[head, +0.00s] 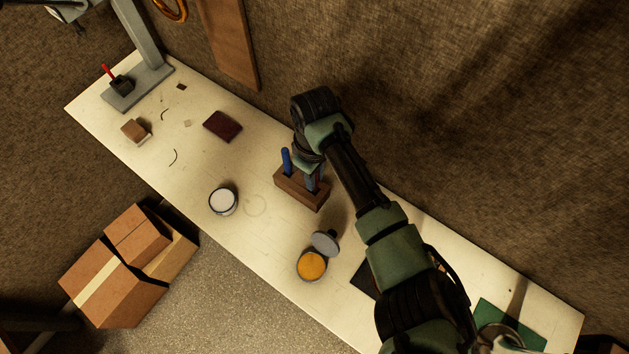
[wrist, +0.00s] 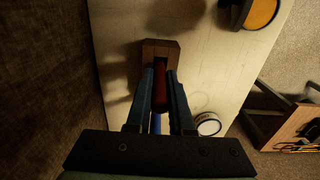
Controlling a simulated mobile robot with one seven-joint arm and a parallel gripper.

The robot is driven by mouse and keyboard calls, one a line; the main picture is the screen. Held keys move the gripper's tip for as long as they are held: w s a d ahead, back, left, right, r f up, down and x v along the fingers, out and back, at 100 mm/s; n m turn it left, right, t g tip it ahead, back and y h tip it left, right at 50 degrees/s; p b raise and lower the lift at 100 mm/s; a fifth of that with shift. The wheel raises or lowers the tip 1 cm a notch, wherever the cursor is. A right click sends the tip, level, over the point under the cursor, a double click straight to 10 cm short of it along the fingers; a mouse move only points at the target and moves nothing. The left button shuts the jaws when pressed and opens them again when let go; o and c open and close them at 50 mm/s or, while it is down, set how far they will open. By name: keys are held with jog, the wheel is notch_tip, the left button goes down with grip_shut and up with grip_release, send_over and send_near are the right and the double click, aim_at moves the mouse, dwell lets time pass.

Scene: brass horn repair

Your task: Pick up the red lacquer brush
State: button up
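The red lacquer brush shows as a dark red handle (wrist: 160,88) standing in a wooden holder block (head: 303,190). In the wrist view the block (wrist: 162,47) lies just beyond my fingertips. My gripper (wrist: 160,75) points down at the block, one finger on each side of the red handle. The fingers are close together and appear shut on it. In the head view my gripper (head: 312,172) and wrist largely hide the brush. The brush's lower end is hidden in the block.
A blue handle (head: 286,161) stands in the same block, beside my gripper. A white-topped tin (head: 223,201) and an open orange tin (head: 312,266) with its lid (head: 325,242) stand nearby. The wall is close behind.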

grip_shut()
jog(key=shift+r, duration=0.1)
notch_tip(320, 180, up, 10)
jog(key=shift+f+b, duration=0.1)
jog(key=shift+b, duration=0.95)
